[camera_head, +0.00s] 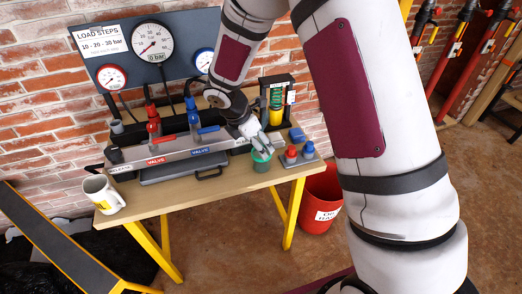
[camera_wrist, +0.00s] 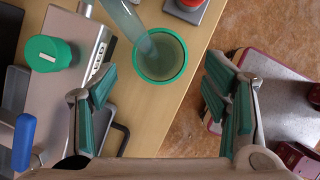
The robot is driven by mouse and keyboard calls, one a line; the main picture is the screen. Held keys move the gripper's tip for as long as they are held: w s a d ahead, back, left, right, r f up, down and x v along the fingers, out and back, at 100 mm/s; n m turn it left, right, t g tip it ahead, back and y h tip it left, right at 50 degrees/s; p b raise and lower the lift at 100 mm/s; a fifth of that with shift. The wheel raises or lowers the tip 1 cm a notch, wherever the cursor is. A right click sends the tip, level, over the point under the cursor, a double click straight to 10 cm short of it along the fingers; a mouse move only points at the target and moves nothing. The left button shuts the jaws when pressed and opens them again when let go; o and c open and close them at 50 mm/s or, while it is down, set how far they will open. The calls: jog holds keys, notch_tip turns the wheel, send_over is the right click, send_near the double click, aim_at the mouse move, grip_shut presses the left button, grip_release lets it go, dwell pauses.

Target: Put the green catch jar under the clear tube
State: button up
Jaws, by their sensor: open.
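The green catch jar (camera_wrist: 168,72) stands open and upright near the table's edge in the wrist view. The jar shows in the head view (camera_head: 261,166), just below my gripper. The clear tube (camera_wrist: 130,22) slants down from the top of the wrist view, and its lower end overlaps the jar's mouth. I cannot tell whether the end is inside the jar or above it. My gripper (camera_wrist: 162,65) is open. In the wrist view its green-padded fingers lie left and right of the jar, apart from it. In the head view my arm partly hides the tube.
The wooden table (camera_head: 225,194) carries a valve block (camera_head: 180,147) with red and blue handles. A plate with red and blue knobs (camera_head: 297,156) is right of the jar. A white mug (camera_head: 103,194) stands at the left corner. A red bin (camera_head: 322,198) stands beside the table.

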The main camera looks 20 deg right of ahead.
jog(key=v, duration=0.3)
jog(key=shift+d, duration=0.15)
jog(key=s+d+r+m, duration=0.2)
jog(key=s+r+m, duration=0.35)
jog(key=r, duration=0.25)
jog(key=s+d+r+m, duration=0.3)
jog(key=s+r+m, duration=0.25)
jog(key=r, duration=0.25)
jog(key=s+a+r+m+t+y, duration=0.1)
jog(key=s+m, duration=0.4)
jog(key=s, duration=0.5)
jog(key=s+a+r+m+t+y, duration=0.1)
jog(key=s+r+m+y, duration=0.2)
jog(key=s+m, duration=0.3)
jog(key=s+r, duration=0.1)
jog(key=s, duration=0.2)
jog(key=shift+s+r+m, duration=0.3)
jog(key=shift+s+r, duration=0.1)
